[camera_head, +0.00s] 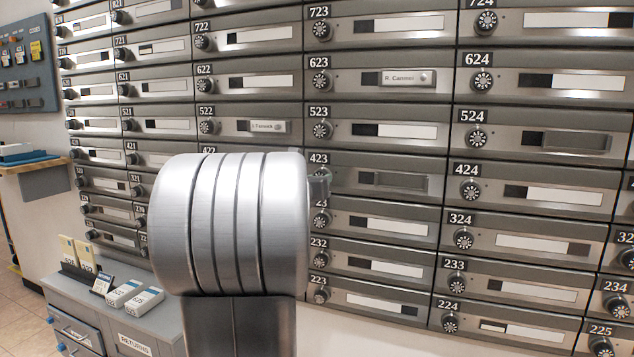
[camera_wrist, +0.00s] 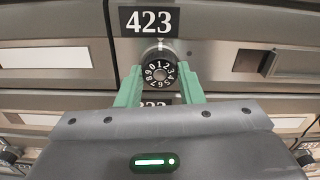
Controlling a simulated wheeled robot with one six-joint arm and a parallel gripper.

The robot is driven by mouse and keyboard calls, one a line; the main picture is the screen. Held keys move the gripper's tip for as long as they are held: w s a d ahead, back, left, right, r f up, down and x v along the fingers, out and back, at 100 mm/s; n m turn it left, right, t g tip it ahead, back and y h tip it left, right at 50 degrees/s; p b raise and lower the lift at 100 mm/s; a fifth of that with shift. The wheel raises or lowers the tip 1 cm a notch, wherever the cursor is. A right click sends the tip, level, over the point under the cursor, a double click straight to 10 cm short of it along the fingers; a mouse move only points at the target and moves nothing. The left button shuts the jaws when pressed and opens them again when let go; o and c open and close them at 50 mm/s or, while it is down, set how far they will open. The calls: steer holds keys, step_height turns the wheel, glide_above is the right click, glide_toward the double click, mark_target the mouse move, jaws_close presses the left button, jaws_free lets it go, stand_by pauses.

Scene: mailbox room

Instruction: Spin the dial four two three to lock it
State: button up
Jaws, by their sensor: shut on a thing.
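The dial of box 423 (camera_wrist: 159,70) is a black numbered knob under the 423 plate (camera_wrist: 149,20) in the wrist view. My gripper (camera_wrist: 160,82) has its green fingers on both sides of this dial and is shut on it. Near the white mark above the dial, the digits around 0 and 1 are uppermost; the exact setting is hard to read. In the head view, box 423 (camera_head: 400,181) shows a dark, recessed slot at right.
Rows of grey boxes with dials surround 423, including 523 (camera_head: 393,130) above and 424 (camera_head: 552,193) to the right. A grey returns cabinet (camera_head: 150,322) with small boxes on top stands at lower left. A key panel (camera_head: 22,65) hangs at far left.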

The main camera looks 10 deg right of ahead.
steer(key=shift+f, duration=0.1)
steer(key=o, duration=1)
steer(key=p+v, duration=0.1)
steer(key=v, duration=1.2)
steer(key=shift+s+a, duration=0.25)
steer(key=shift+s, duration=0.05)
steer(key=shift+w, duration=0.1)
steer(key=b+x, duration=0.1)
steer(key=x, duration=1.2)
steer(key=shift+w+d, duration=0.25)
steer(key=shift+d, duration=0.05)
steer(key=shift+s+a, duration=0.1)
